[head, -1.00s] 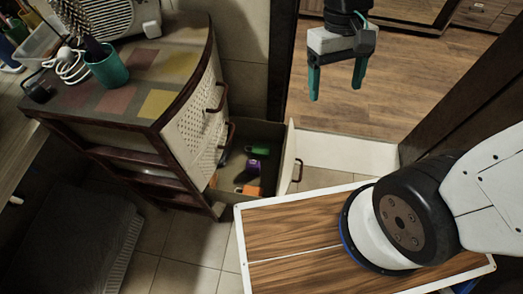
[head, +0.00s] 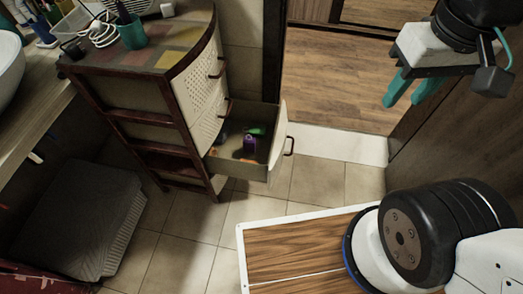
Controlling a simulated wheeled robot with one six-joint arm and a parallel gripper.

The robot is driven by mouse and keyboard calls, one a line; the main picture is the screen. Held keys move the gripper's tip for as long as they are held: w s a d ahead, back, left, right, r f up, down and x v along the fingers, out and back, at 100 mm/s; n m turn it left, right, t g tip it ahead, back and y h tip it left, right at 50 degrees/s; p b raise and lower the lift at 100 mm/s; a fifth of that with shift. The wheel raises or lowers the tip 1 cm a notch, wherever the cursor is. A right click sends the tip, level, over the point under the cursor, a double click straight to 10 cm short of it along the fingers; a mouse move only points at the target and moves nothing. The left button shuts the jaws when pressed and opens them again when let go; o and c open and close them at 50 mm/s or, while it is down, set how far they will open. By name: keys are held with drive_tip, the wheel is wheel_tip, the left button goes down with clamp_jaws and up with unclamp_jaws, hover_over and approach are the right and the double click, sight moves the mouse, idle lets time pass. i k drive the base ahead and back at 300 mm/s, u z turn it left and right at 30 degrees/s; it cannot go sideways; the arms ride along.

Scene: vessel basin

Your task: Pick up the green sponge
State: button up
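A small green item (head: 257,131), which looks like the green sponge, lies at the back of the open drawer (head: 238,172) in the cabinet. It is small and dim, so its exact shape is hard to tell. My gripper (head: 403,103) is at the upper right, with its teal fingers apart and nothing between them. It is in the air, well to the right of the drawer and apart from the green item.
A purple item (head: 249,143) lies beside the green one, and an orange item (head: 247,160) is nearer. The cabinet (head: 140,90) bears a teal cup (head: 132,33). Tiled floor (head: 310,180) is free before the drawer. A dark wall stands at right.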

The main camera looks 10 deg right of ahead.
sight(257, 132)
drive_tip(key=k, duration=0.3)
drive_tip(key=u, duration=1.35)
drive_tip(key=i, duration=1.05)
drive_tip(key=z, duration=1.9)
drive_tip(key=i, duration=0.5)
drive_tip(key=z, duration=0.05)
